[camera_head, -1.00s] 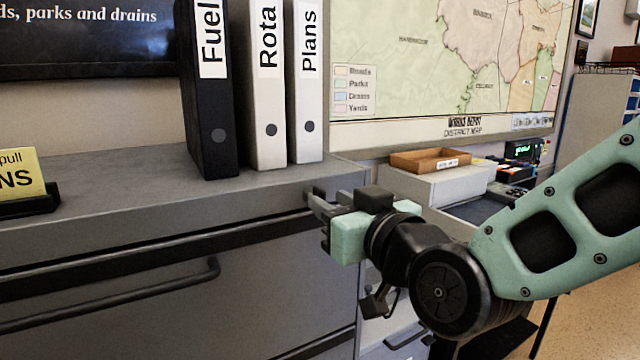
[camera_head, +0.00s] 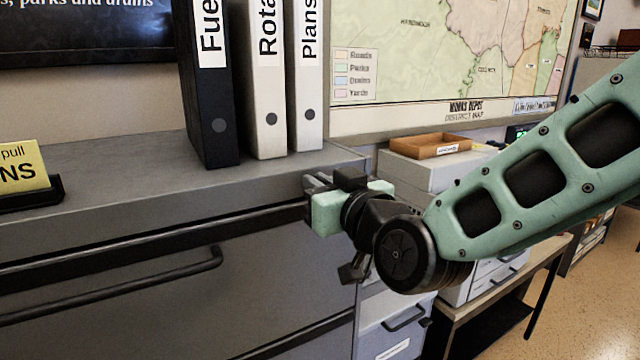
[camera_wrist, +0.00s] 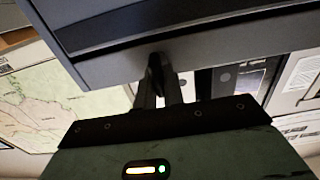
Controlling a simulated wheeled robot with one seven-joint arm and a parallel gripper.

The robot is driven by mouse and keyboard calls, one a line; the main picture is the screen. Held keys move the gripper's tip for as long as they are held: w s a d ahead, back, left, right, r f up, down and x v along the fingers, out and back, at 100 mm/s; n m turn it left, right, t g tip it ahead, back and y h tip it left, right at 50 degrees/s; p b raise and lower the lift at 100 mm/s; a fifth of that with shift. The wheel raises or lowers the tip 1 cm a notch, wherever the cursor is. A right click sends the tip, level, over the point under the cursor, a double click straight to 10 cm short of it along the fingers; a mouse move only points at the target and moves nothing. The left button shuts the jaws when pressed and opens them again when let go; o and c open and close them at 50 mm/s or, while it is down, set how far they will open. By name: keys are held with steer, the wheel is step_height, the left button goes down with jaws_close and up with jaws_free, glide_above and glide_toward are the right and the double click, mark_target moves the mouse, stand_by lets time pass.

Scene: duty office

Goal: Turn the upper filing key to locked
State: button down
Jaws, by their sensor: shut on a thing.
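The grey filing cabinet (camera_head: 120,285) fills the lower left of the head view. My gripper (camera_head: 311,186) is at the upper right corner of its front, just below the top edge. In the wrist view my gripper's fingers (camera_wrist: 157,88) reach up to the cabinet face (camera_wrist: 215,42) and are shut on a small dark piece, which looks like the upper filing key (camera_wrist: 155,62). Most of the key is hidden between the fingers, so its turn angle cannot be told. In the head view the key is hidden behind my gripper.
A long drawer handle (camera_head: 120,288) sticks out left of my gripper. Black (camera_head: 207,110) and white binders (camera_head: 262,120) stand on the cabinet top, near its right end. A yellow sign (camera_head: 22,168) stands at left. A wooden tray (camera_head: 430,146) sits on boxes behind my arm.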

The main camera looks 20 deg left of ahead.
steer(key=shift+f+m+b, duration=0.1)
steer(key=shift+m+b, duration=0.2)
steer(key=shift+b, duration=0.2)
steer(key=shift+d+f+m+b, duration=0.1)
steer(key=shift+m+b, duration=0.5)
steer(key=shift+b, duration=0.2)
steer(key=shift+w+d+f+m+b, duration=0.1)
steer(key=shift+w+f+m+b, duration=0.05)
steer(key=shift+m+b, duration=2.75)
steer(key=shift+w+d+f+m+b, duration=0.1)
steer(key=shift+m+b, duration=2.4)
steer(key=shift+b, duration=0.75)
steer(key=shift+w+d+f+m+b, duration=0.1)
steer(key=shift+w+f+m+b, duration=0.05)
steer(key=shift+m+b, duration=2.75)
steer(key=c, duration=1.5)
jaws_free()
